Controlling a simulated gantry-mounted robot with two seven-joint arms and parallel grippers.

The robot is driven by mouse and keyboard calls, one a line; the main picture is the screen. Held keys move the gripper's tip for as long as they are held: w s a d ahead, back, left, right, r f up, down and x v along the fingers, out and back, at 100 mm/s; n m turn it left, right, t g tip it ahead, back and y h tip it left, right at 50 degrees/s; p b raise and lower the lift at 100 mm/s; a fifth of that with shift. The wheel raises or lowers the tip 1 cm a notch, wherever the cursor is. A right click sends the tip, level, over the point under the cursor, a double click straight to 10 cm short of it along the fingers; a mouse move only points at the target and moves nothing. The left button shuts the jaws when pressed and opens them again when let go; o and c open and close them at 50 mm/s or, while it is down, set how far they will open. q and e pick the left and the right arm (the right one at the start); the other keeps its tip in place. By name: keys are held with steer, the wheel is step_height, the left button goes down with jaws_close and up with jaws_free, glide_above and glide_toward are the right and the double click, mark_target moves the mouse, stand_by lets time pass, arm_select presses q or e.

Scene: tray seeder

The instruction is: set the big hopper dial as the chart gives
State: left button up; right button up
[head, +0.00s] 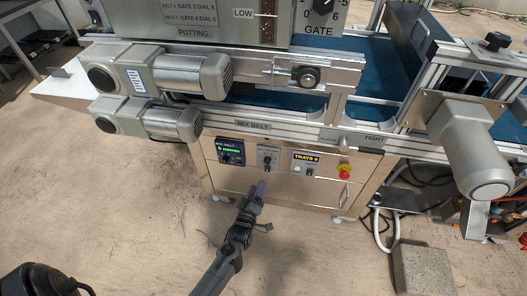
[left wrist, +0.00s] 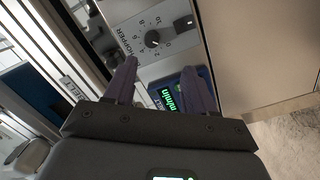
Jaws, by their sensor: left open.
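The hopper dial (left wrist: 153,40) is a black knob on a light plate marked HOPPER, with a number scale around it. It also shows in the head view (head: 267,160), on the front panel below the mix belt. I cannot read its setting surely. My left gripper (head: 259,189) is open and empty, in front of and below the dial. In the left wrist view its purple fingers (left wrist: 167,64) stand apart, with the dial beyond their tips and not between them. The chart (head: 190,14) is on the upper housing; its lines mention belt, gate and dial, partly cut off. My right gripper is not in view.
The mix belt display (head: 230,148) is left of the dial, and the trays display (head: 305,158) is right of it. Grey motors (head: 190,75) jut out above. A gate dial (head: 322,6) is at the top. The floor in front is mostly clear.

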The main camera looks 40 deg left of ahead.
mark_target(266, 163)
arm_select(q)
steer(key=b+x, duration=0.1)
steer(key=x, duration=0.2)
steer(key=b+x, duration=0.2)
steer(key=x, duration=0.1)
steer(key=r+b+x, duration=0.1)
steer(key=x, duration=0.2)
steer(key=shift+w+d+r, duration=0.1)
steer(key=shift+w, duration=0.1)
steer(key=shift+b+x, duration=0.5)
steer(key=shift+x, duration=0.35)
steer(key=shift+r, duration=0.15)
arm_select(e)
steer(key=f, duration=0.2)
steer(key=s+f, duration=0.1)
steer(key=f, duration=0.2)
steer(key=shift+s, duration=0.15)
arm_select(q)
steer(key=shift+s, duration=0.1)
steer(key=shift+c, duration=0.6)
jaws_close()
